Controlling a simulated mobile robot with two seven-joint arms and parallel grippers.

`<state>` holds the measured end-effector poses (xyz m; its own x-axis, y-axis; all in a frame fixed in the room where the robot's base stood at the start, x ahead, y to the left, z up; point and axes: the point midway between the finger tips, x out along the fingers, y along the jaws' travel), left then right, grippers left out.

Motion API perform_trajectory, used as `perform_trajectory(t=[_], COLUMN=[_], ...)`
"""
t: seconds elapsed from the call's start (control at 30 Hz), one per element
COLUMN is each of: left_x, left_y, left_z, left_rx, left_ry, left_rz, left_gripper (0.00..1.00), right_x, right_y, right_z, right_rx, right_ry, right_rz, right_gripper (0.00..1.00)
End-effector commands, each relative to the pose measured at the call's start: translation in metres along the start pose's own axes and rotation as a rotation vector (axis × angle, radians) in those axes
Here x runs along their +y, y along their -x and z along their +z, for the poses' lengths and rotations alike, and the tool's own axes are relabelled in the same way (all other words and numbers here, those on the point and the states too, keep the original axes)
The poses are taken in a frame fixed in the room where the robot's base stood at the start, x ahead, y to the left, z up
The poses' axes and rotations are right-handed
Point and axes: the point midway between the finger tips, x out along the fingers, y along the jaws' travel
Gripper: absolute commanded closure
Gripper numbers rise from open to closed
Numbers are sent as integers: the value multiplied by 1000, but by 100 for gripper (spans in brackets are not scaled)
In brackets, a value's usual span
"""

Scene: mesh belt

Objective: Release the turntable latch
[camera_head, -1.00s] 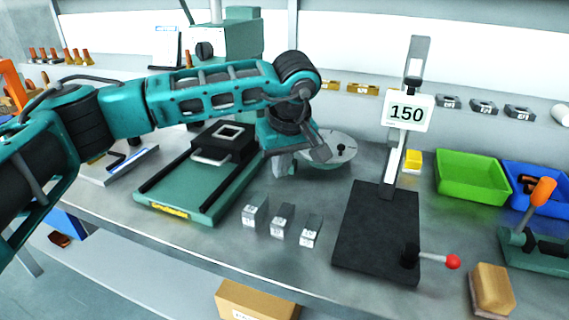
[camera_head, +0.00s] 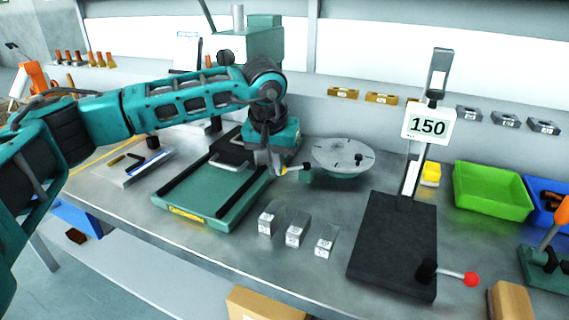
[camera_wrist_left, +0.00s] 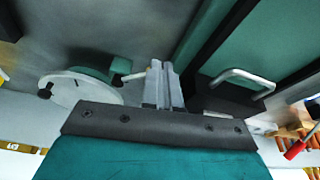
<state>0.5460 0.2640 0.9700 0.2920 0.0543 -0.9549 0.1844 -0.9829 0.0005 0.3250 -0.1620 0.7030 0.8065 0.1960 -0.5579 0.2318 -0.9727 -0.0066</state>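The turntable (camera_head: 338,150) is a round grey disc with a black knob, on the bench at the centre. Its latch is a small teal block (camera_head: 306,174) at the disc's left edge, with a thin pale lever pointing left. In the left wrist view the turntable (camera_wrist_left: 95,91) is at the left, and the pale lever (camera_wrist_left: 132,76) reaches toward my fingers. My left gripper (camera_head: 275,164) is just left of the latch, low over the bench. Its two fingers (camera_wrist_left: 163,82) lie side by side, shut. Whether they touch the lever is unclear. My right gripper is out of view.
A green slide fixture (camera_head: 215,195) with a pale handle stands left of my gripper. Several small metal blocks (camera_head: 296,228) sit in front. A black-based stand (camera_head: 392,245) with a "150" display is at the right, beside a green bin (camera_head: 492,190).

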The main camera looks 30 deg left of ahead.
Motion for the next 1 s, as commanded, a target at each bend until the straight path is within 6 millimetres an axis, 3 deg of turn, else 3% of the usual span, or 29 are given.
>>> perform_trajectory(t=[0.57, 1.0], left_x=[17, 20], left_y=[-2, -1], left_z=[-1, -1], left_rx=[-3, -3], left_ry=[-3, -3], left_rz=[1, 2], left_gripper=[100, 100], right_x=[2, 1], right_y=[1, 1], right_z=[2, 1], right_rx=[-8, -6], right_ry=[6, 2], right_rz=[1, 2], right_gripper=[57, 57])
